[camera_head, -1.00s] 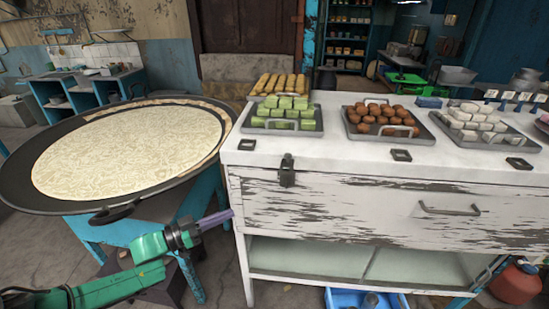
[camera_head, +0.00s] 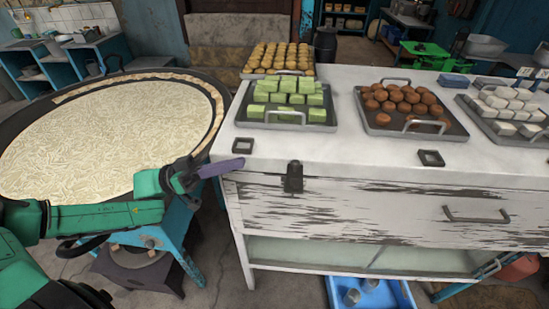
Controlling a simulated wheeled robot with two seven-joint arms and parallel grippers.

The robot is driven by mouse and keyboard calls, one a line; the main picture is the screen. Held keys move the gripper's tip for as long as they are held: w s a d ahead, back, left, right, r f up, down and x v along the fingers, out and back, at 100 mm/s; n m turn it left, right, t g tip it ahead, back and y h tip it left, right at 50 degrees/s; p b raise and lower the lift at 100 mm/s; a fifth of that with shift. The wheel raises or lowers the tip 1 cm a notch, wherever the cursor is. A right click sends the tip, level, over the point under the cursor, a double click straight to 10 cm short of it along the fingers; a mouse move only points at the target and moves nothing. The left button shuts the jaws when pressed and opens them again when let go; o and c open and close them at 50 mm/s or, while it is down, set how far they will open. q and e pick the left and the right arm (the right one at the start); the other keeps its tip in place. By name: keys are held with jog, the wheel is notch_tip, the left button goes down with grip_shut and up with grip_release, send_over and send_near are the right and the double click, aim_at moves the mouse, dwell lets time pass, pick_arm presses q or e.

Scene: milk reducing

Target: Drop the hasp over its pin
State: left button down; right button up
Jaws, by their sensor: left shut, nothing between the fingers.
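The dark metal hasp (camera_head: 294,177) hangs at the upper left of the white cabinet's (camera_head: 350,215) front, just under the edge of the top. Its pin is too small to make out. My left gripper (camera_head: 222,169) is shut and empty, with its purple-grey fingers pointing right. In the picture it is left of the hasp, at the cabinet's left corner, and apart from the hasp. My right gripper is not in view.
Trays of green sweets (camera_head: 288,103), brown balls (camera_head: 405,108) and white pieces (camera_head: 508,108) stand on the cabinet top. A drawer handle (camera_head: 476,215) sticks out at the right. A wide pan (camera_head: 215,100) lies at the left.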

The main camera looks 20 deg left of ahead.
pick_arm(q)
jog(key=s+d, duration=0.1)
jog(key=s, duration=0.1)
notch_tip(320, 180, up, 4)
send_over(295, 172)
jog(key=s+a, duration=0.2)
jog(key=a, duration=0.1)
jog(key=f, duration=0.2)
jog(key=s+f+p, duration=0.1)
jog(key=f, duration=0.1)
jog(key=shift+d+f, duration=0.15)
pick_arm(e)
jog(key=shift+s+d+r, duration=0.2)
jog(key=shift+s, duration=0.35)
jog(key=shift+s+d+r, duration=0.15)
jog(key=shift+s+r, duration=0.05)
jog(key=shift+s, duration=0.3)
pick_arm(q)
jog(key=shift+w+f, duration=0.1)
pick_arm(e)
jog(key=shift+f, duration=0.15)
